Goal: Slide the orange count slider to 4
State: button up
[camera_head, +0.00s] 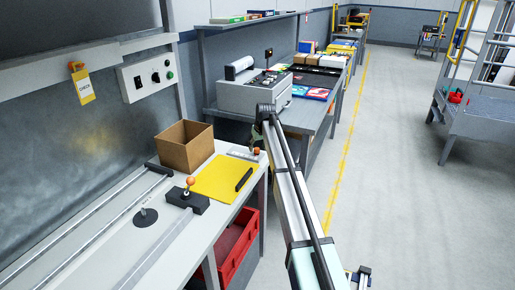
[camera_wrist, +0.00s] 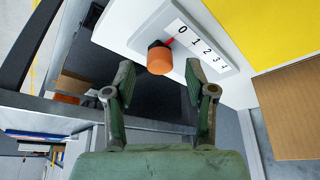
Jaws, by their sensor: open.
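The orange slider knob (camera_wrist: 160,58) is mounted on a white scale plate (camera_wrist: 210,52) printed 0 to 4. A small red pointer at the knob is near the 0 end of the scale. In the head view the knob (camera_head: 254,151) shows small at the bench's right edge. My gripper (camera_wrist: 158,84) is open, one finger on each side of the line to the knob. The knob appears centred just past the fingertips; I cannot tell whether they touch it. In the head view my gripper (camera_head: 262,122) is largely hidden by the arm.
A yellow mat (camera_head: 210,188) with a black object (camera_head: 244,179) lies beside the plate. A cardboard box (camera_head: 185,147) and an orange-ball lever (camera_head: 190,182) are on the same bench. A grey machine (camera_head: 254,97) stands behind, and a red bin (camera_head: 240,247) is below. The right floor is open.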

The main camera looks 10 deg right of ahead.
jog(key=shift+w+f, duration=0.25)
jog(key=shift+f, duration=0.45)
jog(key=shift+c, duration=0.4)
